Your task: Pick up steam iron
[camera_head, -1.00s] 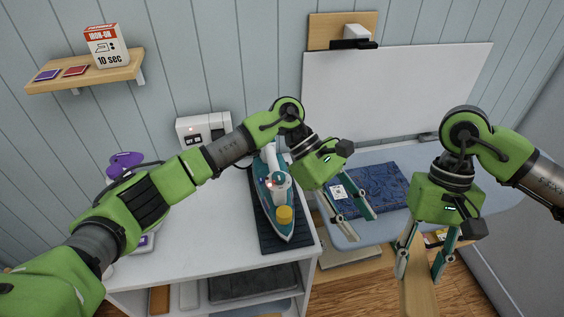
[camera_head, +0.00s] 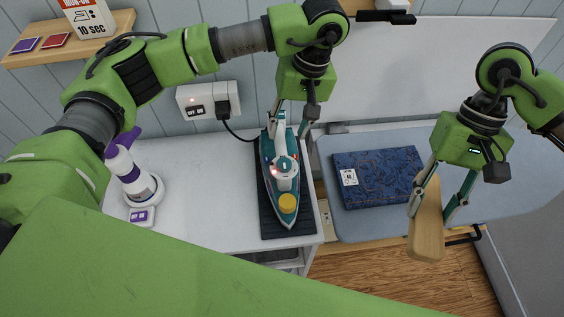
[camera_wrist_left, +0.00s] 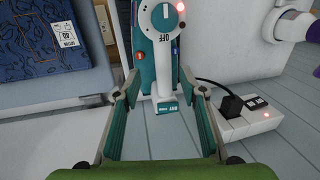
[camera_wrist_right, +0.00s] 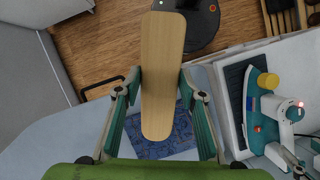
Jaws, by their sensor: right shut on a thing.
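The steam iron (camera_head: 283,185), teal and white with a yellow cap at its front end, rests on a dark ribbed mat (camera_head: 296,230) on the white counter. My left gripper (camera_head: 291,128) is at the iron's rear end, its fingers apart on either side of the white handle. In the left wrist view the iron (camera_wrist_left: 163,52) runs between the open fingers (camera_wrist_left: 160,88), with gaps visible at both sides. My right gripper (camera_head: 440,190) is shut on a wooden board (camera_head: 428,225), which also shows between the fingers in the right wrist view (camera_wrist_right: 163,60).
A wall socket box (camera_head: 208,100) with a black plug and cable is behind the counter. A white and purple bottle (camera_head: 130,172) stands at the counter's left. A folded blue patterned cloth (camera_head: 378,177) lies on the ironing board (camera_head: 352,228). A shelf (camera_head: 70,38) is upper left.

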